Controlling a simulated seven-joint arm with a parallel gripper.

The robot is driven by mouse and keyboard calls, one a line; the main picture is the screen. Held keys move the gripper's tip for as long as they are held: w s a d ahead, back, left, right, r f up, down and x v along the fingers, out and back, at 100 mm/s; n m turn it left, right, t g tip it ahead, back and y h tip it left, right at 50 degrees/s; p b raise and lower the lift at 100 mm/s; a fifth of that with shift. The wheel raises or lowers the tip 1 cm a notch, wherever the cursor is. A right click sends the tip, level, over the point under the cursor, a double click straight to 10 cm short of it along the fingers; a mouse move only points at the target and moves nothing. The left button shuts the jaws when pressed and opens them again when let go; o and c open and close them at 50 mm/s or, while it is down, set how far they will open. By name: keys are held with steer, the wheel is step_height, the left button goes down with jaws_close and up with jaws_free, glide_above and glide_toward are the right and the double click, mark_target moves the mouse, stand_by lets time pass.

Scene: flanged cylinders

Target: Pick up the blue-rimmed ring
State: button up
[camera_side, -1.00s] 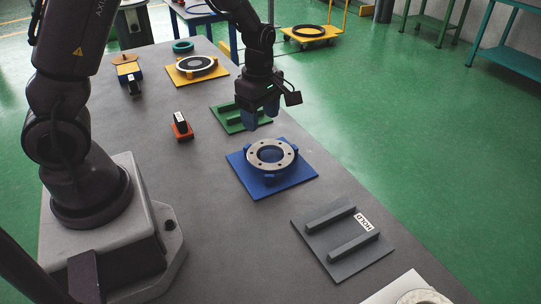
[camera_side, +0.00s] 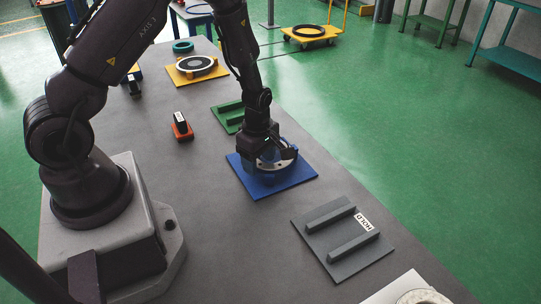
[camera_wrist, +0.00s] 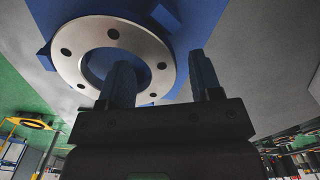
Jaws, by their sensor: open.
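The ring (camera_side: 287,164) is a silver flange with bolt holes and blue parts below it, lying on a blue square plate (camera_side: 302,177). My gripper (camera_side: 268,160) is low over it in the side view and hides much of it. In the wrist view the ring's flat silver face (camera_wrist: 72,70) shows around a dark centre hole. My gripper (camera_wrist: 160,60) is open there, one finger over the hole and near rim, the other beyond the rim on the right. I cannot tell finger depth or contact.
A grey plate with two bars marked HOLD (camera_side: 340,240) lies at the front right. Bare table lies left of the blue plate.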

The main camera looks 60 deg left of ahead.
steer(key=shift+f, duration=0.1)
steer(key=shift+c, duration=0.2)
jaws_close()
steer(key=shift+w, duration=0.1)
step_height(320, 180, up, 10)
stand_by(0.5)
